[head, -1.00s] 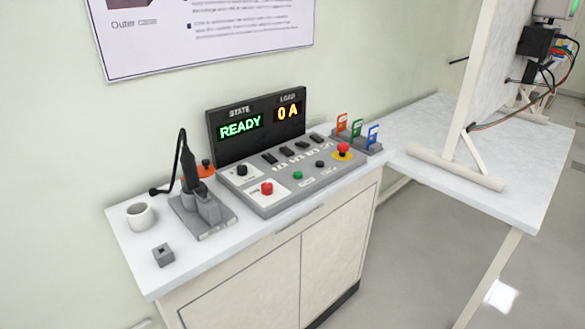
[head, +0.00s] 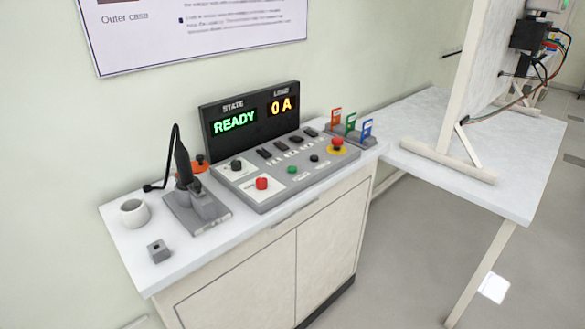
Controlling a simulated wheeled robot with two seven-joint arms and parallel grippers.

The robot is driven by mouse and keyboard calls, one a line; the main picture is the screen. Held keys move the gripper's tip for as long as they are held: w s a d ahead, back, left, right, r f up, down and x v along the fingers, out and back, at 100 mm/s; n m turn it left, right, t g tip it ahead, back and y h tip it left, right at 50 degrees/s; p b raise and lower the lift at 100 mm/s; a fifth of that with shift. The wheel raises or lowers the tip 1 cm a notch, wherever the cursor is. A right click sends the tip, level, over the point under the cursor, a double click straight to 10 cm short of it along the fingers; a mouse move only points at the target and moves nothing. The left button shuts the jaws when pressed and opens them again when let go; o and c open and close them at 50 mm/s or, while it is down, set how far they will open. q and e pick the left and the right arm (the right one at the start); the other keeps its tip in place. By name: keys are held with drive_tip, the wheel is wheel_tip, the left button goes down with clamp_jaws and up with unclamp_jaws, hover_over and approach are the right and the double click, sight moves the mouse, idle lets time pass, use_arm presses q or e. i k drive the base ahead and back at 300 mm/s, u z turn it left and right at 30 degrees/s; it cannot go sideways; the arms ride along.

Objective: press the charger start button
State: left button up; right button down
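A grey control console (head: 280,185) stands on the white cabinet top. Its black display (head: 250,115) reads READY in green under STATE and 0 A in amber under LOAD. The sloped panel carries a red button (head: 262,183) on a white plate, a black knob (head: 236,165), a small green button (head: 292,170), a small black button (head: 314,158), a row of dark switches (head: 288,144) and a red mushroom button on yellow (head: 337,144). The labels are too small to read, so I cannot tell which is the charger start button. Neither of my grippers is in view.
Left of the console are a grey holder with a black plug (head: 196,205), a white cup (head: 134,212), a small grey block (head: 158,250) and an orange-red knob (head: 200,162). Coloured tags (head: 350,125) stand at the right. A white table (head: 470,165) with an upright board adjoins.

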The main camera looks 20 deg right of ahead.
sight(291, 169)
drive_tip(key=k, duration=0.5)
drive_tip(key=u, duration=0.7)
drive_tip(key=i, duration=0.8)
drive_tip(key=z, duration=0.8)
